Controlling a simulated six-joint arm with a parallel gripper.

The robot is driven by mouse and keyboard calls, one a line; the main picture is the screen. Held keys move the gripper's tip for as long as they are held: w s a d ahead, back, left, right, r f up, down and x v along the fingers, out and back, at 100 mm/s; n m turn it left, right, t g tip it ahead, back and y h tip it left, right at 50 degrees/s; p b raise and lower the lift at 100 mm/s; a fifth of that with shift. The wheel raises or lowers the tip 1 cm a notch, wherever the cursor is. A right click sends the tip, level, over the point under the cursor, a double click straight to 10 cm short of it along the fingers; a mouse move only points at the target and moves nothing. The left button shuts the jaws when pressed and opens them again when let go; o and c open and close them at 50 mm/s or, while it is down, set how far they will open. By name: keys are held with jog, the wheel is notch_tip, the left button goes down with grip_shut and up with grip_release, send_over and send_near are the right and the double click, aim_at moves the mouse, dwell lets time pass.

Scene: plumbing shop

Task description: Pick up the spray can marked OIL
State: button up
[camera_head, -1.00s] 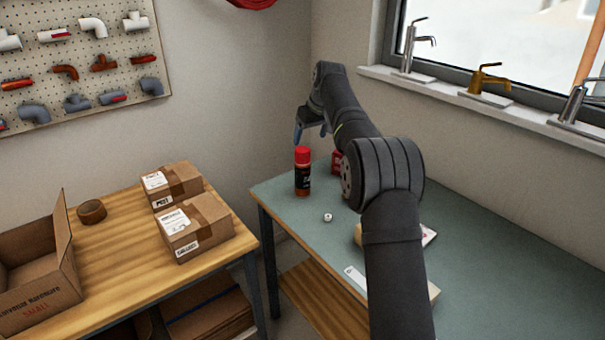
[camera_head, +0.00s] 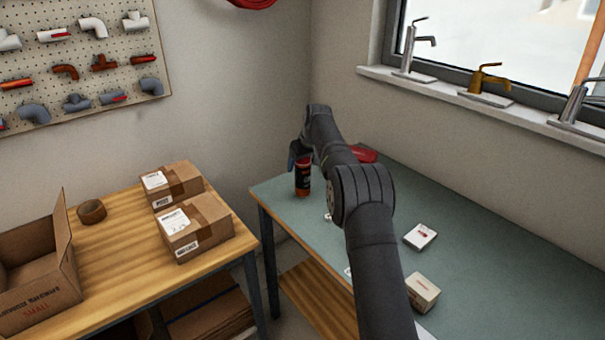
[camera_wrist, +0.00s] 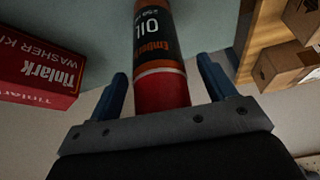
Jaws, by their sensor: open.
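The spray can marked OIL (camera_head: 303,181) stands upright at the left back part of the green table, its black and orange body showing below my gripper. In the wrist view the can (camera_wrist: 160,55) shows the word OIL and a red top section. In the wrist view my gripper's two blue fingers (camera_wrist: 164,90) are apart, one on each side of the can's red end.
A red Tinlark washer box (camera_wrist: 40,72) lies beside the can. A small white card box (camera_head: 420,236) and a small carton (camera_head: 422,291) sit on the green table (camera_head: 490,240). Cardboard boxes (camera_head: 196,226) stand on the wooden table (camera_head: 120,260) at left.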

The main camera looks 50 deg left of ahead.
jog(key=shift+f, duration=0.2)
jog(key=shift+c, duration=0.5)
jog(key=c, duration=1.1)
jog(key=shift+c, duration=0.2)
jog(key=shift+r, duration=0.2)
